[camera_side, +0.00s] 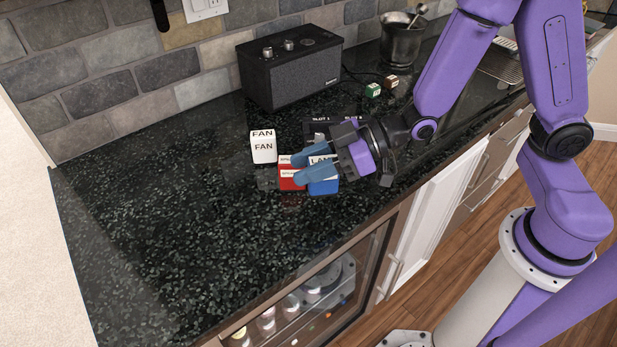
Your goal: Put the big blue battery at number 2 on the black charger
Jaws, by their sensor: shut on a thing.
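The big blue battery (324,187), with a white label on top, is low over or on the dark counter; I cannot tell whether it touches. My gripper (297,170) reaches in from the right, its two blue-grey fingers around the blue battery, shut on it. The finger tips extend left beside a red battery (289,184) with a white label, close against the blue one. A white battery marked FAN (263,149) stands upright to the left. The black charger (318,126), with slot labels along its back, lies behind my gripper and is largely hidden by it.
A black speaker box (292,72) stands at the back wall. A green cube (373,90) and a brown cube (391,81) sit right of it, before a metal pot (401,45). The counter's left is clear.

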